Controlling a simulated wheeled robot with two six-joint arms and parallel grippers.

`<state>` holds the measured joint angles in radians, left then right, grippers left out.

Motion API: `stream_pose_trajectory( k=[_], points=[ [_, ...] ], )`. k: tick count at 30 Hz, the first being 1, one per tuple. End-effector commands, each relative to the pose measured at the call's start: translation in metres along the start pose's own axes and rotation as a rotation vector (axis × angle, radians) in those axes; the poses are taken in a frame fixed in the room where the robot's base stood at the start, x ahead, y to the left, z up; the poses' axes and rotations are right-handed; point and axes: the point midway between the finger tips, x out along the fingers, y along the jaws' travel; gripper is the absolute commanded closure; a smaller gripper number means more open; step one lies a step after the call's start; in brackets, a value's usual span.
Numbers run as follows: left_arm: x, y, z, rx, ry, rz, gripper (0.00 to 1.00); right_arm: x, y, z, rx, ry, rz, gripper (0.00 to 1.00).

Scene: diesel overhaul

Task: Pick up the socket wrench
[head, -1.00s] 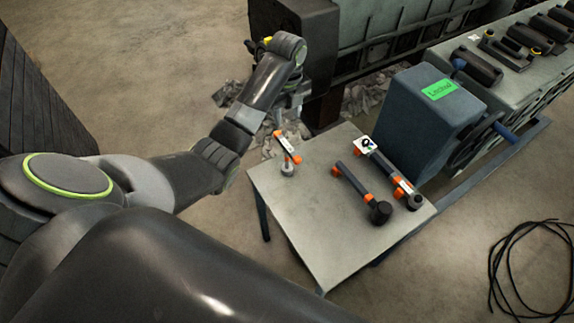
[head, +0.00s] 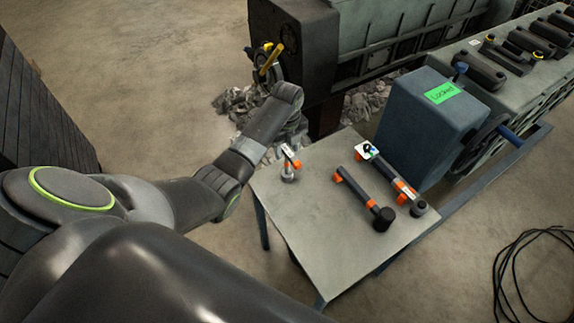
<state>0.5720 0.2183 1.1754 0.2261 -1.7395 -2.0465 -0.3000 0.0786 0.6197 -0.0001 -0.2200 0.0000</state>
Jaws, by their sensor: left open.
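Three tools lie on the grey table (head: 330,262). At its left edge is a short tool (head: 291,163) with orange and white bands and a round metal end, partly hidden by my left arm; it looks like the socket wrench, but I cannot be certain. In the middle lies a dark tool (head: 358,190) with orange bands and a black head. To its right lies a longer tool (head: 405,188) with a white panel and a round dark end. My left gripper (head: 291,142) is open, mostly hidden behind my forearm, close above the short tool. My right gripper is out of view.
A blue-grey box (head: 415,125) with a green "Locked" label stands behind the table's right side. A long engine (head: 480,110) carries several dark parts. Rubble (head: 240,102) lies behind my arm. Black cable (head: 530,270) is coiled on the floor at right.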

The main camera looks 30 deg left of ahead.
Motion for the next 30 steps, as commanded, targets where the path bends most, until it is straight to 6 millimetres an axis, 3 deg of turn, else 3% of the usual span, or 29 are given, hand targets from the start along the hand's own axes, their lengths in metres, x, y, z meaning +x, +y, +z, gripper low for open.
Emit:
stream_pose_trajectory(
  k=[4, 11, 21, 30],
  points=[
    [0.0147, 0.0002, -0.0007, 0.000, 0.001, 0.001, 0.56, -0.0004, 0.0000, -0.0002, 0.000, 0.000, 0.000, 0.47],
    [0.0164, -0.0002, -0.0004, 0.001, 0.000, -0.001, 0.56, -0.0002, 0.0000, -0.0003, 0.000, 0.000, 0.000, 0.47],
    [0.0160, -0.0001, -0.0002, 0.000, 0.000, -0.001, 0.98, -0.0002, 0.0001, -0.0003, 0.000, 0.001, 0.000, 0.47],
    [0.0151, -0.0006, 0.0001, 0.000, -0.002, -0.002, 1.00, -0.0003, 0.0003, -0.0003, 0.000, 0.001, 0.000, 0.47]
  ],
)
